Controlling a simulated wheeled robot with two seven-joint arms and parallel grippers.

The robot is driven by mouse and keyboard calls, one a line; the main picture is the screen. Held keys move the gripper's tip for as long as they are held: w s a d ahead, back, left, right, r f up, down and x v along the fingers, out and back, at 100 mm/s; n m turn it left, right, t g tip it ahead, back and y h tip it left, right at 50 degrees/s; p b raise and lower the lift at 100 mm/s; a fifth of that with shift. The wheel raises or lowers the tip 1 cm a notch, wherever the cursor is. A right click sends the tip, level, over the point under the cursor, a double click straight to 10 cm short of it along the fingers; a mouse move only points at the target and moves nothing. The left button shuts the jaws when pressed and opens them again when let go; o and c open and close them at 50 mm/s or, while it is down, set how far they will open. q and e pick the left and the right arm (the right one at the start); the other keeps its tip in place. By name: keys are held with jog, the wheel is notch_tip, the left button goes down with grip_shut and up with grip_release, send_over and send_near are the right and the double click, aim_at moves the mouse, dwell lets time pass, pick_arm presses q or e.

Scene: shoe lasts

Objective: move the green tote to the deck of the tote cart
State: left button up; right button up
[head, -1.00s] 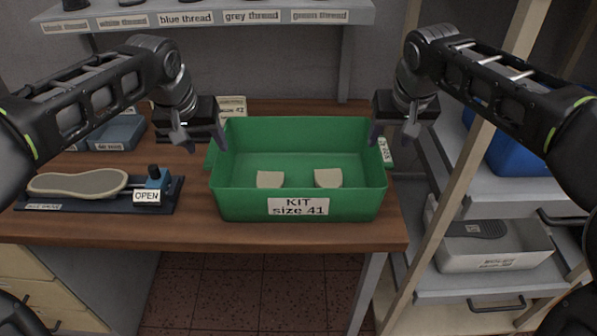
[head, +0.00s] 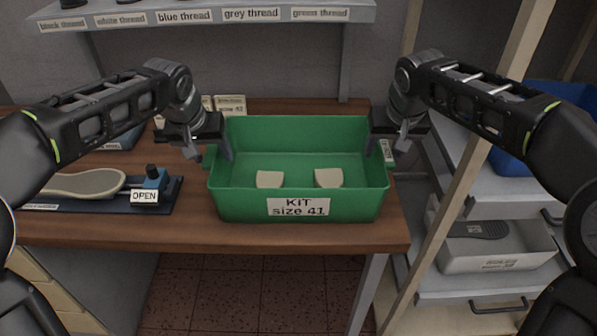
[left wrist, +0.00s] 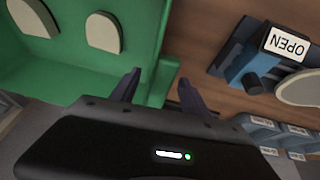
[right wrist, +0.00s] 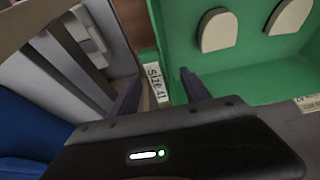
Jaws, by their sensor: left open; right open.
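The green tote (head: 240,205), labelled KIT size 41, stands upright on the brown bench near its front right edge. Two pale shoe-last pieces (head: 270,179) show inside it. My left gripper (head: 210,152) is open at the tote's left end, with its fingers either side of the end rim and handle (left wrist: 160,82). My right gripper (head: 387,148) is open at the right end, one finger inside the wall and one outside, by a size 41 card (right wrist: 154,84). Neither gripper is closed on the tote. I cannot make out the tote cart in these views.
A sole on a dark blue fixture with an OPEN sign (head: 145,196) sits left of the tote. A thread shelf (head: 220,17) hangs above the back. A rack (head: 480,200) with a grey bin (head: 495,255) and a blue bin (head: 525,160) stands close on the right.

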pick_arm(q)
jog(key=shift+x, duration=1.1)
pick_arm(e)
jog(key=shift+x, duration=1.1)
pick_arm(q)
jog(key=c, duration=1.2)
pick_arm(e)
jog(key=c, duration=1.2)
pick_arm(q)
grip_shut()
jog(key=shift+r, duration=0.1)
pick_arm(e)
jog(key=shift+r, duration=0.1)
